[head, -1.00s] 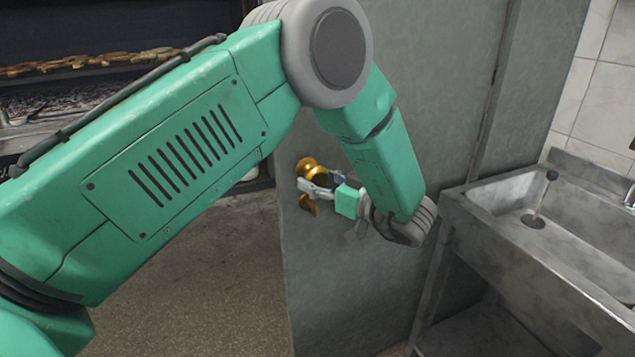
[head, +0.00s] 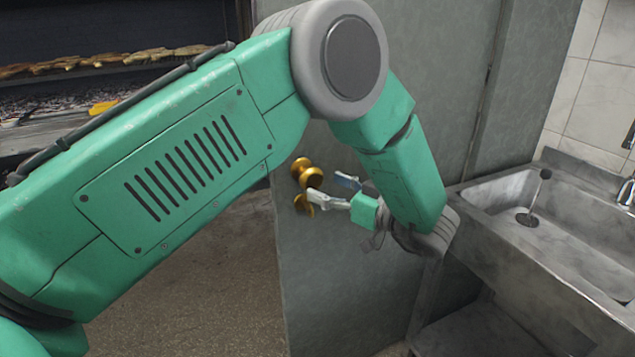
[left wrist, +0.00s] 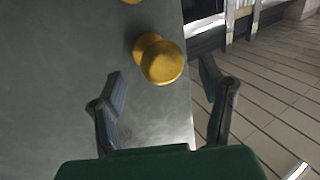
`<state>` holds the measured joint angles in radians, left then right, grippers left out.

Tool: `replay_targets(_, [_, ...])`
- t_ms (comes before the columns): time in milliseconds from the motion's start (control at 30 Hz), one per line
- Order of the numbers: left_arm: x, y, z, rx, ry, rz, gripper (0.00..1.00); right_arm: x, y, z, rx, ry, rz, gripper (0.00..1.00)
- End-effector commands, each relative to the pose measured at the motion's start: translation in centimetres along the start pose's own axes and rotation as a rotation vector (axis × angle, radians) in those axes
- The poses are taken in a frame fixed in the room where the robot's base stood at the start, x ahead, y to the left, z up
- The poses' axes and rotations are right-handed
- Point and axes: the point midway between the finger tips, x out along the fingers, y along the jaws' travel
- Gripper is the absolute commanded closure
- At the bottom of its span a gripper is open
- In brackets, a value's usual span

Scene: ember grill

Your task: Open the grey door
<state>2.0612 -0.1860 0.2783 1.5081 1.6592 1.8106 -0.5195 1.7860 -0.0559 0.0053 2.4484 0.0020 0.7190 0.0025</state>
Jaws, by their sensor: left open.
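The grey door (head: 345,260) stands upright in the middle of the head view, its free left edge clear of any frame that I can see. A brass knob (head: 306,173) sits near that edge, with another brass piece (head: 303,203) just below. My left gripper (head: 330,188) is open, just right of the knob, fingers pointing at it. In the left wrist view a brass knob (left wrist: 162,62) shows ahead of and between the spread fingers (left wrist: 160,78), apparently apart from them. The door face (left wrist: 60,80) fills the left of that view. My right gripper is out of view.
A metal sink (head: 540,230) stands close to the right of my left wrist. A grill with food on its rack (head: 110,60) is at the far left. Open floor (head: 200,280) lies left of the door edge; tiled floor (left wrist: 280,85) shows beyond it in the wrist view.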

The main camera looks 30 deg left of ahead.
Motion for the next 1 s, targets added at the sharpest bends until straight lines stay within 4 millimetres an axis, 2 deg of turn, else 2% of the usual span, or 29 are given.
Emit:
replay_targets(33, [-1.3, 0.1, 0.1, 0.000, -0.001, 0.005, 0.37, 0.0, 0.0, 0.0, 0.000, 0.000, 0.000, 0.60])
replay_targets(200, [-4.9, 0.2, 0.0, -0.001, 0.001, 0.004, 0.37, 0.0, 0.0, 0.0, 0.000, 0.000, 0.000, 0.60])
replay_targets(400, [-7.5, 0.2, 0.0, -0.001, 0.001, 0.003, 0.37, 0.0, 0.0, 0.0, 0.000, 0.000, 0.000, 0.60])
replay_targets(533, [-8.0, 0.2, 0.0, -0.001, 0.001, 0.002, 0.37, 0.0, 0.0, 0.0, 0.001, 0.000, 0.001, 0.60])
replay_targets(1000, [-8.1, 0.2, 0.0, 0.000, 0.002, 0.003, 0.37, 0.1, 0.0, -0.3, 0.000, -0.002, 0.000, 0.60])
